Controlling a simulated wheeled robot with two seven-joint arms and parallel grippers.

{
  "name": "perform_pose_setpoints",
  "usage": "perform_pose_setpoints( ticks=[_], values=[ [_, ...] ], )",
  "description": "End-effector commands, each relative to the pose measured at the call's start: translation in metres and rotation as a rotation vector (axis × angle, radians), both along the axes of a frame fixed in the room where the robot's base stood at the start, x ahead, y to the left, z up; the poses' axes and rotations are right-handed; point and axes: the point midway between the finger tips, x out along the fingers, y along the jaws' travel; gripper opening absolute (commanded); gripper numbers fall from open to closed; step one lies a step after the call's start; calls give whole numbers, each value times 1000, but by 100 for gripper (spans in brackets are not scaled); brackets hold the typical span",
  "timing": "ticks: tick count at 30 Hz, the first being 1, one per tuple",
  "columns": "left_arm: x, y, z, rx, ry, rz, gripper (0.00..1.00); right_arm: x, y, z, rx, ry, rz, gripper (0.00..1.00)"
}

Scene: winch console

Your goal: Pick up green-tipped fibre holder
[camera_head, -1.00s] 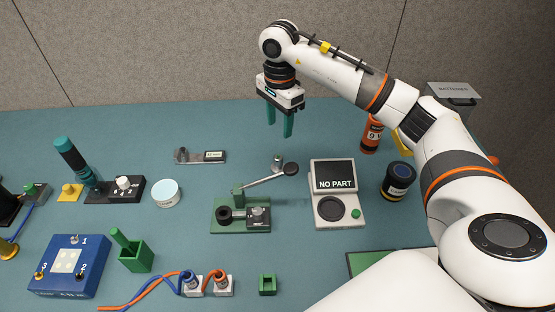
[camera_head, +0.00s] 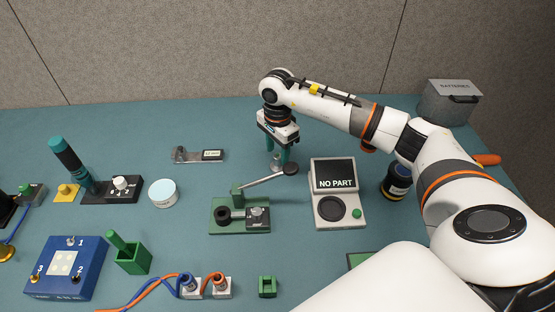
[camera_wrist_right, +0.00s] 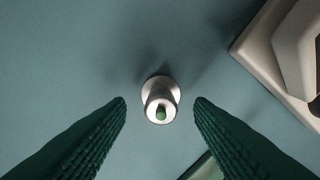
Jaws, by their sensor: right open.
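The green-tipped fibre holder (camera_wrist_right: 161,100) is a small grey cylinder on a round foot, with a green tip showing in its top. In the right wrist view it lies midway between the fingertips of my right gripper (camera_wrist_right: 160,108), with clear gaps on both sides. In the head view my right gripper (camera_head: 279,157) is low over the table at the same spot, fingers pointing down, open and empty. The fingers partly hide the holder there. My left gripper is not in view.
A lever with a black knob (camera_head: 291,169), on a green-based fixture (camera_head: 240,229), reaches close to my right gripper. A grey tester reading "NO PART" (camera_head: 335,180) stands to the right. A dark jar (camera_head: 396,183) sits beyond it. The table behind the gripper is clear.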

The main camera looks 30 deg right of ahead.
Motion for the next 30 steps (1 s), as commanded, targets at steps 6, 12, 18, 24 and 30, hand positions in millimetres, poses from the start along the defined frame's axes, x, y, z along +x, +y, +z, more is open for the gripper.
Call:
perform_pose_setpoints(
  ticks=[6, 12, 18, 24, 30],
  values=[
    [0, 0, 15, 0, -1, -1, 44, -1, 1, -28, 1, 4, 0, 48],
    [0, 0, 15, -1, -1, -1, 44, 0, 1, -34, -1, 0, 1, 48],
    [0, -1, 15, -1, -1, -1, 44, 0, 1, -34, -1, 1, 1, 30],
    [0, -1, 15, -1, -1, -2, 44, 0, 1, -34, -1, 1, 1, 0],
    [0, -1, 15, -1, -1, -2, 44, 0, 1, -33, 0, 0, 1, 0]
  ],
)
